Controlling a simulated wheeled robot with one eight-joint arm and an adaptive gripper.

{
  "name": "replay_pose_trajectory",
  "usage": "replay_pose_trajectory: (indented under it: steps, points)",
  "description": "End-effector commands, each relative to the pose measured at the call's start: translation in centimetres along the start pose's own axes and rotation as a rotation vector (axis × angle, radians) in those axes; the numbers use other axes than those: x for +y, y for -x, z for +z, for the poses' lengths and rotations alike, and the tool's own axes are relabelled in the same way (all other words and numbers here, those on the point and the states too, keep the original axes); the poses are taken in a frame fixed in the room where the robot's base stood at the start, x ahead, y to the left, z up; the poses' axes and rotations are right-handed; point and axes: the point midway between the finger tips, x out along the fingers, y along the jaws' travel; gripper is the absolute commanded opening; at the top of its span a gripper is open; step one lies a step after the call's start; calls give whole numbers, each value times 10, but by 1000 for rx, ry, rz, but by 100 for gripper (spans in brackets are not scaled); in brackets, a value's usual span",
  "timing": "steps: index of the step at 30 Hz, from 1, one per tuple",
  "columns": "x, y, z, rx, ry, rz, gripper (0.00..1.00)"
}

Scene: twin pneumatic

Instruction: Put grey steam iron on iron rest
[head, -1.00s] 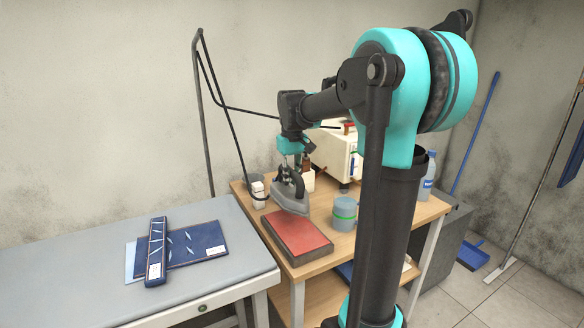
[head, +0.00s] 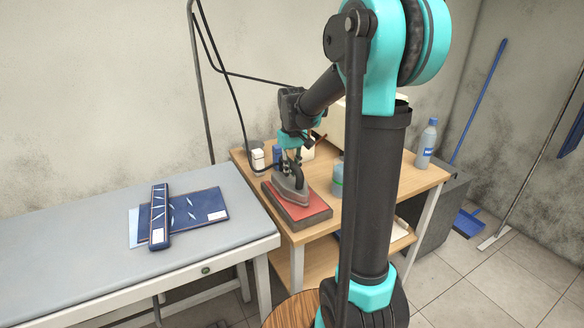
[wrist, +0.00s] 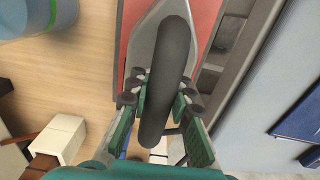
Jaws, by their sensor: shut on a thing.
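The grey steam iron (head: 291,190) is over the red-topped iron rest (head: 312,211) on the wooden table, its soleplate down and roughly level. In the head view it looks to be on or just above the red pad; I cannot tell whether it touches. My gripper (head: 292,167) is shut on the iron's dark handle from above. In the wrist view the fingers of my gripper (wrist: 160,97) flank the black handle of the iron (wrist: 165,70), and the red pad of the rest (wrist: 134,32) shows around the iron's tip. The rear of the iron is hidden by my gripper.
A grey-blue cup (head: 337,180) stands right of the rest. The padded ironing table (head: 100,270) at left holds folded blue cloth (head: 205,216). A dark cable hangs behind.

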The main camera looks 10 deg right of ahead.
Motion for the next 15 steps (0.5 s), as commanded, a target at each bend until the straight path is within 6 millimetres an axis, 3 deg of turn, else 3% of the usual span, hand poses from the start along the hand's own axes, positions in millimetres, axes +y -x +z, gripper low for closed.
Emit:
replay_pose_trajectory:
  steps: [9, 10, 15]
  points:
    - [0, -1, 0, 0, 0, 0, 0]
    - [0, -2, -1, 0, 0, 0, 19]
    - [0, -2, 0, 0, 0, 0, 40]
